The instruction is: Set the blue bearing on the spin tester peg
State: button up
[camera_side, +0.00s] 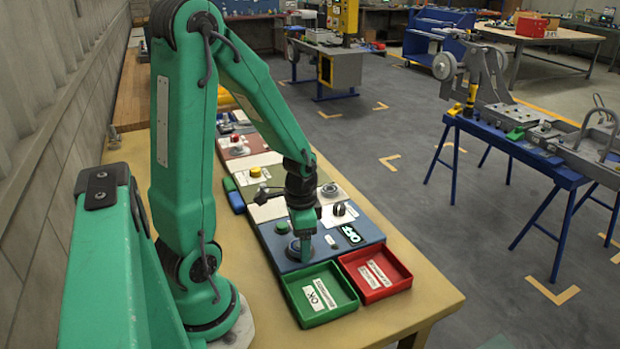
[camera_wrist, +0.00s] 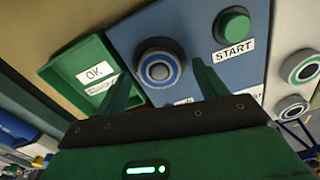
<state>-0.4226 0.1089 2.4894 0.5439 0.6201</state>
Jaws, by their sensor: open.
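The blue bearing (camera_wrist: 161,69), a ring with a blue band and pale inner ring, sits on the round dark spindle of the spin tester (camera_wrist: 196,58) in the wrist view. It appears to be around the peg, whose grey end shows at its centre; whether it is fully seated I cannot tell. My gripper (camera_wrist: 161,70) is open, with one finger on either side of the bearing and gaps visible. In the side view my gripper (camera_side: 304,254) points down over the blue tester panel (camera_side: 290,267) and partly hides the bearing.
A green START button (camera_wrist: 234,25) stands beside the spindle. A green OK tray (camera_side: 322,293) and a red tray (camera_side: 376,272) lie at the front. A display (camera_side: 351,235) reads OFF. Other round parts include a green-ringed one (camera_wrist: 303,69) to the right.

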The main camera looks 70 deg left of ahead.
jog(key=shift+r, duration=0.1)
jog(key=shift+r, duration=3.8)
notch_tip(320, 180, up, 7)
jog(key=s+d+r+n+t, duration=0.2)
jog(key=d+r+t, duration=0.3)
jog(key=d, duration=0.6)
jog(key=shift+r+t, duration=0.15)
jog(key=shift+t, duration=0.15)
jog(key=shift+c, duration=0.4)
